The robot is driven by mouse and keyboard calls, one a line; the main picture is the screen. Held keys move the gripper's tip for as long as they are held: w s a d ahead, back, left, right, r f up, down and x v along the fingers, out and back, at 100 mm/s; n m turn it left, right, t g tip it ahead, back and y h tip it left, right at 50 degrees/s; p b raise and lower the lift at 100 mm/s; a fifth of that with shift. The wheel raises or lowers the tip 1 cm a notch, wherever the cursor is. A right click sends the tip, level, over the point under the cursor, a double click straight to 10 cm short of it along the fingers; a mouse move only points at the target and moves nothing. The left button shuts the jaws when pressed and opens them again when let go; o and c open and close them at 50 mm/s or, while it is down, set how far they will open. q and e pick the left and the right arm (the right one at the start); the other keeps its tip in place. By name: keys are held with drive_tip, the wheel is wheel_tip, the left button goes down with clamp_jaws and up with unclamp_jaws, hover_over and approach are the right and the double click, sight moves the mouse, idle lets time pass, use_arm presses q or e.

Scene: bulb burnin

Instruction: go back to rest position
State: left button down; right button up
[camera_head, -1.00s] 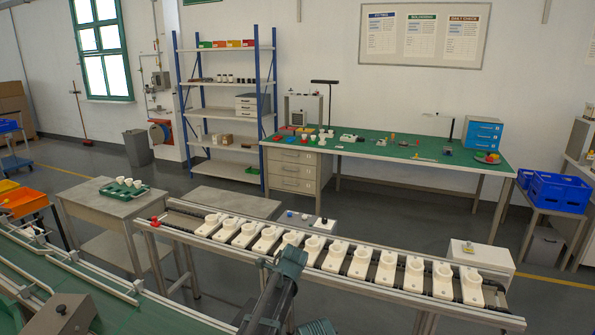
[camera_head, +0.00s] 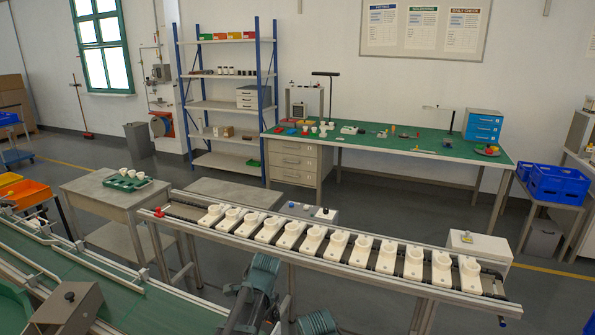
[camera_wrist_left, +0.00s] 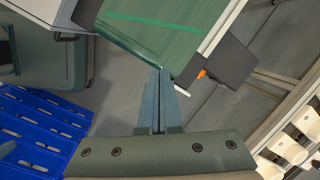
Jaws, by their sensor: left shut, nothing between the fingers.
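My left gripper (camera_wrist_left: 163,75) shows in the left wrist view. Its two blue-grey fingers are pressed together with nothing between them. The fingertips lie in front of a green-topped surface (camera_wrist_left: 160,35) in that view; I cannot tell the gap between them. In the head view, dark green arm parts of mine show at the bottom centre, below the near edge of the conveyor. No gripper fingers can be made out there. My right gripper is not in view.
A conveyor (camera_head: 180,211) with a row of white holders (camera_head: 337,243) crosses in front of me. A green-topped belt (camera_head: 150,305) runs at lower left. A blue crate (camera_wrist_left: 40,125) is at lower left in the wrist view. A workbench (camera_head: 400,146) stands behind, past open floor.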

use_arm(q)
drive_tip(key=s+a+n+h, duration=0.3)
drive_tip(key=s+a+n, duration=0.1)
drive_tip(key=s+n, duration=1.05)
drive_tip(key=s+d+m+g+y, duration=0.1)
drive_tip(key=s+d+m, duration=0.2)
drive_tip(key=d, duration=0.7)
drive_tip(key=shift+s+d+f+m+y, duration=0.25)
drive_tip(key=shift+s+d+m+y, duration=0.1)
drive_tip(key=shift+s, duration=0.85)
